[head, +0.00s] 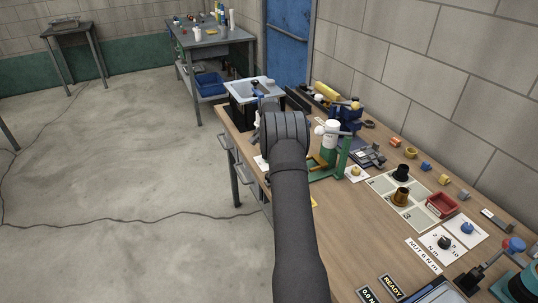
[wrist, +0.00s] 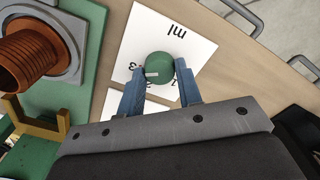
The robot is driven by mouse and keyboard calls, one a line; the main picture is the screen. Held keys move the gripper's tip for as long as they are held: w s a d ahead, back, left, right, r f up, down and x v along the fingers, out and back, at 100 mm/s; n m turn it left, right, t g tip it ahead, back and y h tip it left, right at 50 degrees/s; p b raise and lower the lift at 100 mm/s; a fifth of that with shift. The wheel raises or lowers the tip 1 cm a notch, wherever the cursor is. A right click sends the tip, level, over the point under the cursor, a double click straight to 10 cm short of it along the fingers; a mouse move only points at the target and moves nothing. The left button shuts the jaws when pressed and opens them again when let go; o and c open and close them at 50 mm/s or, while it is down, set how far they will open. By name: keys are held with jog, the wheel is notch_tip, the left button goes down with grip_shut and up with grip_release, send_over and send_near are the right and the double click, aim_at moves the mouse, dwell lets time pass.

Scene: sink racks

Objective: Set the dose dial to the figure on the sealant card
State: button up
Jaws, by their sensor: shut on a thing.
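In the wrist view my gripper (wrist: 157,70) has its two blue fingers on either side of a round green knob (wrist: 160,64) and is shut on it. The knob sits on a white dial plate (wrist: 195,45) marked "ml", with figures on the left and near side partly hidden by the fingers. A short white mark on the knob points left, toward the side with the 3; I cannot tell the exact figure. Another white card (wrist: 92,128) shows only in part below, its writing unreadable. In the head view my arm hides the fingers and knob.
In the wrist view a copper threaded cylinder (wrist: 28,52) on a green stand and a yellow bracket (wrist: 38,118) are close on the left. In the head view a green press (head: 328,150) stands right of my arm. A card reading "NUT 6 N.m" (head: 423,255) lies nearer.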

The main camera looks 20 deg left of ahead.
jog(key=shift+r, duration=0.1)
jog(key=o, duration=1)
notch_tip(320, 180, up, 17)
jog(key=shift+r, duration=0.15)
notch_tip(320, 180, down, 18)
jog(key=shift+r, duration=0.25)
dwell(0.3)
